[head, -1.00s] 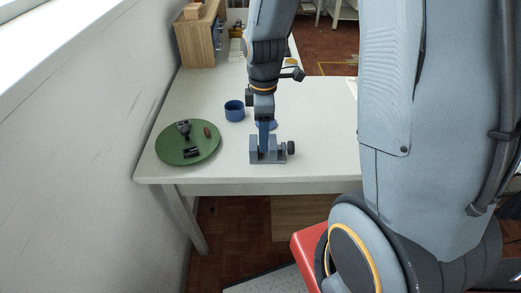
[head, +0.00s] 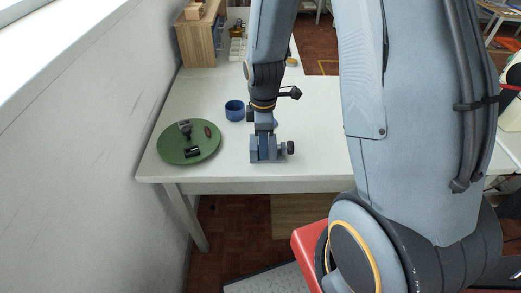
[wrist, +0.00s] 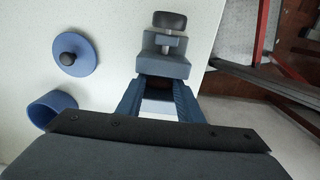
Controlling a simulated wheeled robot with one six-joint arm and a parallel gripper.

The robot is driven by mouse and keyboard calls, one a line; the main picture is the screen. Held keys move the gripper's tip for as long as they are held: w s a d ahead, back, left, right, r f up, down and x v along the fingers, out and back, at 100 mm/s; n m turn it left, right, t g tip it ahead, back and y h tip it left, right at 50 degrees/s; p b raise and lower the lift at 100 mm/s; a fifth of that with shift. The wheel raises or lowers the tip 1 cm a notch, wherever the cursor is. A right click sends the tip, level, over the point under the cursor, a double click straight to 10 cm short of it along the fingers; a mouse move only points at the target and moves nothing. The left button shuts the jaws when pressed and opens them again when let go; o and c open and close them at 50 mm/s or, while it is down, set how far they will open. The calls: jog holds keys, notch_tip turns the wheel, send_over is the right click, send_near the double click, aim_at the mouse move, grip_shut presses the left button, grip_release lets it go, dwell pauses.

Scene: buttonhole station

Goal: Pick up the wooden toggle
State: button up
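A small brown oval piece, which looks like the wooden toggle (head: 208,131), lies on the green round plate (head: 173,157) at the left of the table. My gripper (head: 263,148) is away to its right, pointing down at a grey vise (head: 280,157). In the wrist view my gripper (wrist: 160,88) has its two fingers apart, at the near end of the vise (wrist: 164,66). A dark brown patch (wrist: 160,83) shows between the fingertips at the vise; I cannot tell what it is. Whether the fingers touch the vise is unclear.
Dark metal parts (head: 192,152) also lie on the plate. A blue cup (head: 235,110) stands behind the vise, and a blue lid with a black knob (wrist: 75,54) lies near it. A wooden cabinet (head: 200,42) is at the back left, and a wall runs along the left.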

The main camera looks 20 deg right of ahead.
jog(key=shift+r, duration=0.1)
jog(key=shift+c, duration=0.5)
jog(key=shift+d+r+b, duration=0.2)
jog(key=shift+r+b, duration=0.1)
jog(key=shift+b, duration=0.1)
notch_tip(320, 180, up, 6)
jog(key=b, duration=0.1)
jog(key=s+d+b, duration=0.2)
jog(key=s+d, duration=0.1)
jog(key=d, duration=0.6)
jog(key=s+d+b, duration=0.1)
jog(key=s+d, duration=0.2)
jog(key=d, duration=0.6)
jog(key=shift+d+b, duration=0.35)
jog(key=shift+b, duration=0.05)
jog(key=shift+r, duration=0.15)
